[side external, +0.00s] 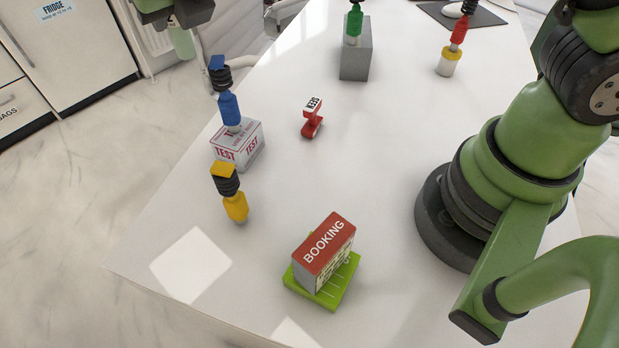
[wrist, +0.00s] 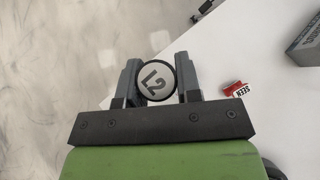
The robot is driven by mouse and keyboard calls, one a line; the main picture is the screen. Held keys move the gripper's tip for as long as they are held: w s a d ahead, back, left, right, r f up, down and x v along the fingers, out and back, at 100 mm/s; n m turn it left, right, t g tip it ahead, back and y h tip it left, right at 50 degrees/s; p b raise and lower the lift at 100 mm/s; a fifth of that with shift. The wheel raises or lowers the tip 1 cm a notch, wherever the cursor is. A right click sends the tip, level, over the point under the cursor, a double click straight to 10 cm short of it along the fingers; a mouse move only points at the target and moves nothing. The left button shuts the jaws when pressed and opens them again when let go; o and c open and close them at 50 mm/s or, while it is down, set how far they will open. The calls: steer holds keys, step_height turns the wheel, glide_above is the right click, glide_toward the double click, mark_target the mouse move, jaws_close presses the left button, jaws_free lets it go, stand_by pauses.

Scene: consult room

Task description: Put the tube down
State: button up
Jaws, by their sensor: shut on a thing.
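My gripper (side external: 184,20) is at the top left of the side view, partly cut off by the frame edge. A pale green tube (side external: 183,43) hangs below it, roughly upright, beyond the table's left edge in the picture. In the wrist view, the gripper (wrist: 158,72) is shut on the tube, one finger on each side. The tube's round grey cap (wrist: 155,80), marked "L2", faces the camera. The cap hides the tube's body in the wrist view. The white table (side external: 400,110) is apart from the tube.
A red "SEEN" stamp (side external: 313,124), a "TEST" box (side external: 248,150) under a blue item (side external: 230,108), a yellow item (side external: 235,207) and a "BOOKING" block (side external: 322,262) stand on the table. A grey block (side external: 356,64) bears a green item (side external: 354,22). Bare tabletop lies mid-table.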

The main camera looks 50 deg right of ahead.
steer(key=s+d+r+m+h, duration=0.15)
steer(key=s+d, duration=0.25)
steer(key=d, duration=0.5)
steer(key=s+d+r+m, duration=0.15)
steer(key=s+d, duration=0.25)
steer(key=d, duration=0.4)
steer(key=s+a+f+m+g+h, duration=0.1)
steer(key=s+f+m+g, duration=0.35)
steer(key=m+g, duration=0.6)
steer(key=s+f+m+g+h, duration=0.1)
steer(key=s+f+m+g, duration=0.4)
steer(key=m, duration=1)
steer(key=w+a+f+m+t+y, duration=0.1)
steer(key=a+m+t+y, duration=0.1)
steer(key=a+m+y, duration=0.65)
steer(key=a+f+m+t+y, duration=0.1)
steer(key=f+m+t+y, duration=0.3)
steer(key=m, duration=0.9)
steer(key=shift+g+y, duration=0.6)
steer(key=shift+g, duration=0.05)
step_height(320, 180, down, 8)
steer(key=shift+w+a+r, duration=0.1)
steer(key=shift+a+r, duration=0.05)
steer(key=shift+r, duration=0.05)
steer(key=shift+f, duration=0.15)
